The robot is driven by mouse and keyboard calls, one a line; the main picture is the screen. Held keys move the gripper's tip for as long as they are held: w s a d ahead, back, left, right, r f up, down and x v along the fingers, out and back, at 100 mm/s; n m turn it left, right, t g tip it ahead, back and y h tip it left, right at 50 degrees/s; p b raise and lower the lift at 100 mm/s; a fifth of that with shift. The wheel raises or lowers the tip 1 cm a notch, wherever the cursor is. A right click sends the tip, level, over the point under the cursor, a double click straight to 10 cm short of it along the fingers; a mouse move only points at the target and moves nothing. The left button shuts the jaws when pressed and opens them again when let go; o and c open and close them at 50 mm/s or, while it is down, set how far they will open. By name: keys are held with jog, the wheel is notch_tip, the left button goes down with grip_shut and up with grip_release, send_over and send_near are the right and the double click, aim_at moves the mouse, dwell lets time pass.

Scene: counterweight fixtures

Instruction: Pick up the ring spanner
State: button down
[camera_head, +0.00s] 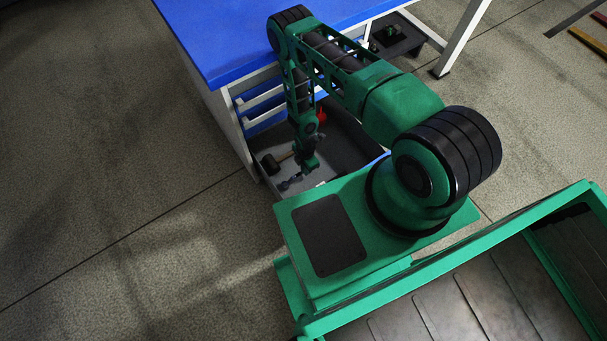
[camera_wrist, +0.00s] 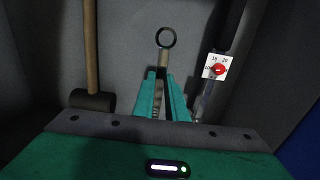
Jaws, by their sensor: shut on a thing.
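The ring spanner (camera_wrist: 166,39) is in the wrist view, its dark round ring end pointing away from me. My gripper (camera_wrist: 162,84) has teal fingers on both sides of the spanner's shank and is shut on it. In the head view my gripper (camera_head: 309,166) reaches down into an open grey drawer (camera_head: 345,140) under the blue bench. I cannot make out the spanner there. Whether it still touches the drawer floor is unclear.
A mallet (camera_wrist: 92,100) with a wooden handle lies to the left of the spanner. A dark tool with a white dial plate and red knob (camera_wrist: 218,69) is to the right. Drawer walls are close around. The blue bench top (camera_head: 225,40) overhangs; the floor at left is clear.

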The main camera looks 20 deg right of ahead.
notch_tip(320, 180, up, 12)
dwell(0.3)
dwell(0.4)
